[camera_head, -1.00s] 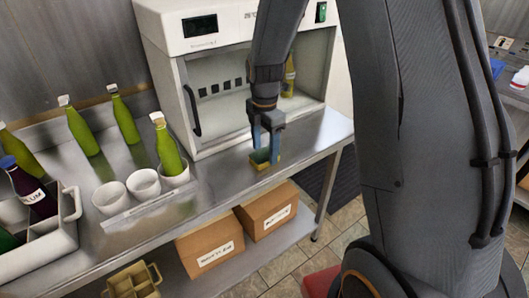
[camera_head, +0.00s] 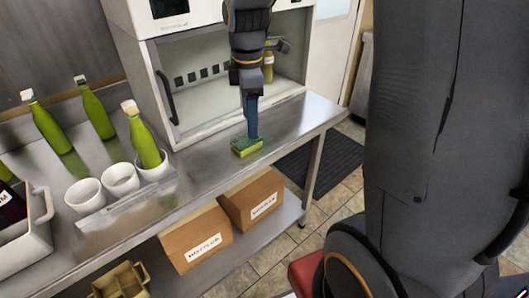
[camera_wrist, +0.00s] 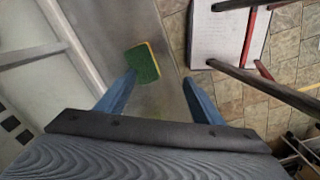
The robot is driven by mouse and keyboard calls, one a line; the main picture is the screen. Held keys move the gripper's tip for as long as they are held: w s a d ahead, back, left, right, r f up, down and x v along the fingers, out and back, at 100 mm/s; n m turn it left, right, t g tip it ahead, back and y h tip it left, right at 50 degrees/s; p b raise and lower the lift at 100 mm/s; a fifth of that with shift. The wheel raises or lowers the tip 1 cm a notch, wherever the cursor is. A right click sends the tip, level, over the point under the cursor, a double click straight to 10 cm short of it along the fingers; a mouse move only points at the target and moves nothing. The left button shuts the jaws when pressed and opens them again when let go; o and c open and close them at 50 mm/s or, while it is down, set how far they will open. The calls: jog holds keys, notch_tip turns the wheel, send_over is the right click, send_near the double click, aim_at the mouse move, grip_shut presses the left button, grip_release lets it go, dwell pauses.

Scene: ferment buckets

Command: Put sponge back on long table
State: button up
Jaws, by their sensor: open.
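The yellow and green sponge (camera_head: 246,147) lies on the steel long table (camera_head: 205,172), near its front edge and in front of the white cabinet. In the wrist view the sponge (camera_wrist: 142,64) lies on the table beyond my fingertips, nearer the left finger, with its green face up. My gripper (camera_head: 251,135) is just above and behind the sponge in the head view. In the wrist view my gripper (camera_wrist: 158,78) is open with nothing between its blue fingers. The head view does not show clearly whether a finger touches the sponge.
A white cabinet (camera_head: 150,60) with an open front stands behind the sponge. White cups (camera_head: 121,179) and green bottles (camera_head: 98,115) stand to the left on the table. Cardboard boxes (camera_head: 252,199) sit on the shelf below. The table to the sponge's right is clear.

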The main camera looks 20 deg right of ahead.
jog(key=s+f+m+t, duration=0.1)
jog(key=s+f+m, duration=0.4)
jog(key=s+m, duration=0.8)
jog(key=shift+m, duration=1.4)
